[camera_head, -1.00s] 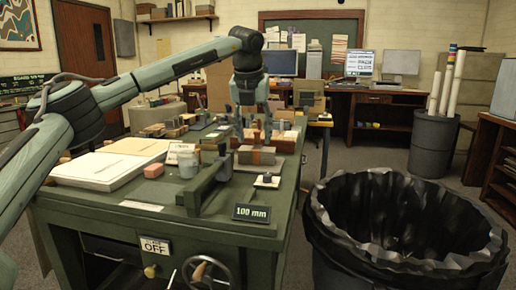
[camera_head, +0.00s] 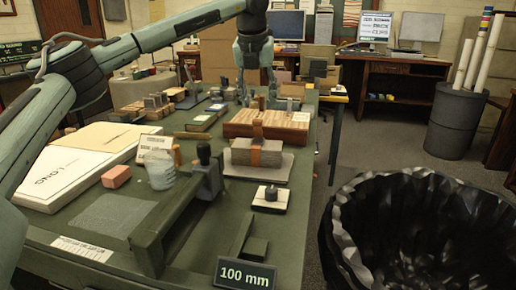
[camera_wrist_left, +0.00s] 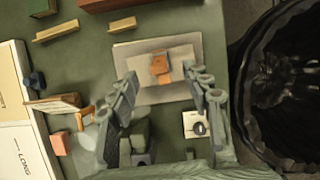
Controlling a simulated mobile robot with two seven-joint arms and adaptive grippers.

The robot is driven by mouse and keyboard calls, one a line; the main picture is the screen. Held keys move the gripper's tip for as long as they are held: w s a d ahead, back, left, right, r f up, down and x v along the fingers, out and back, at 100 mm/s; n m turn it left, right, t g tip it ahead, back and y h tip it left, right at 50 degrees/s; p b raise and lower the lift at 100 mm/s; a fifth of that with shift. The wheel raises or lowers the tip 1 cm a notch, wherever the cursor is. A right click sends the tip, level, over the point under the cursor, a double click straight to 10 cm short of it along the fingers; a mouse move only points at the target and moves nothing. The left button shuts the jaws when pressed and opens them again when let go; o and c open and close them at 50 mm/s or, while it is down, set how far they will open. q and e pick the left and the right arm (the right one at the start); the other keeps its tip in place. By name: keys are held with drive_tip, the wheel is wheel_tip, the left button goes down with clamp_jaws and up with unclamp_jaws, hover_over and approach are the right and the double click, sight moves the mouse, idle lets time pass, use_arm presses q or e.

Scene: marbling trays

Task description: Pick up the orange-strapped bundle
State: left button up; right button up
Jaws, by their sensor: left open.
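The orange-strapped bundle (camera_head: 243,154) is a grey block with an orange band around its middle and a small brown piece upright on top. It lies on a flat grey slab (camera_head: 280,172) on the green bench. My left gripper (camera_head: 256,93) is open and points down, appearing above and behind the bundle in the head view. In the left wrist view the bundle (camera_wrist_left: 176,66) shows beyond and between the open fingers (camera_wrist_left: 160,78). Nothing is held, and I cannot tell the exact height gap. My right gripper is not in view.
A striped wooden block (camera_head: 235,122) lies just behind the bundle. A white tile with a dark knob (camera_head: 271,200) sits in front. A green clamp-like fixture (camera_head: 160,235), jar (camera_head: 160,172) and white tray (camera_head: 45,190) are left. A black-lined bin (camera_head: 420,225) stands right of the bench.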

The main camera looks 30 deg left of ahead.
sight(257, 120)
use_arm(q)
drive_tip(key=x, duration=0.4)
drive_tip(key=s+p+x, duration=0.1)
drive_tip(key=x, duration=0.2)
drive_tip(key=shift+a+f, duration=0.1)
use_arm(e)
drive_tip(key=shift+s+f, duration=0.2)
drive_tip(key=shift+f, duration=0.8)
use_arm(q)
drive_tip(key=shift+c, duration=0.4)
clamp_jaws()
